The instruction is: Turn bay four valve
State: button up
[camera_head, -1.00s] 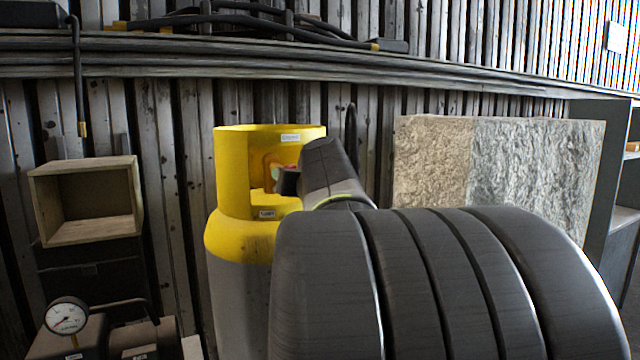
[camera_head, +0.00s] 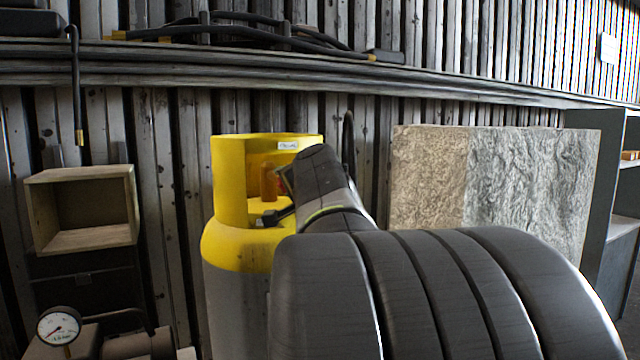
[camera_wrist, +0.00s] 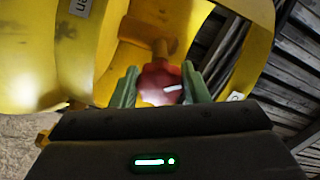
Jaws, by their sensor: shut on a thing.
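A gas cylinder (camera_head: 235,310) with a grey body and a yellow top stands near the middle in the head view. Its yellow collar (camera_head: 232,180) has an opening facing my arm. In the wrist view, a red valve knob (camera_wrist: 160,82) with a white mark sits inside the collar (camera_wrist: 45,60), on a brass-coloured stem (camera_wrist: 160,48). My gripper (camera_wrist: 158,88) has its two green fingers on either side of the knob and is shut on it. In the head view, my arm hides most of the gripper and the knob.
A wooden open box (camera_head: 82,210) is mounted at left, above a pressure gauge (camera_head: 59,326). A rough stone-like panel (camera_head: 490,185) stands at right beside a grey shelf (camera_head: 592,200). Hoses (camera_head: 250,28) lie on the ledge above. The collar wall closely surrounds my gripper.

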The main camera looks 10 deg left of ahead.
jog(key=m+p, duration=0.1)
jog(key=m, duration=0.3)
jog(key=shift+r, duration=0.1)
jog(key=shift+m+p, duration=0.4)
jog(key=shift+m, duration=1.3)
jog(key=o, duration=1)
jog(key=shift+c, duration=0.2)
jog(key=shift+d, duration=0.1)
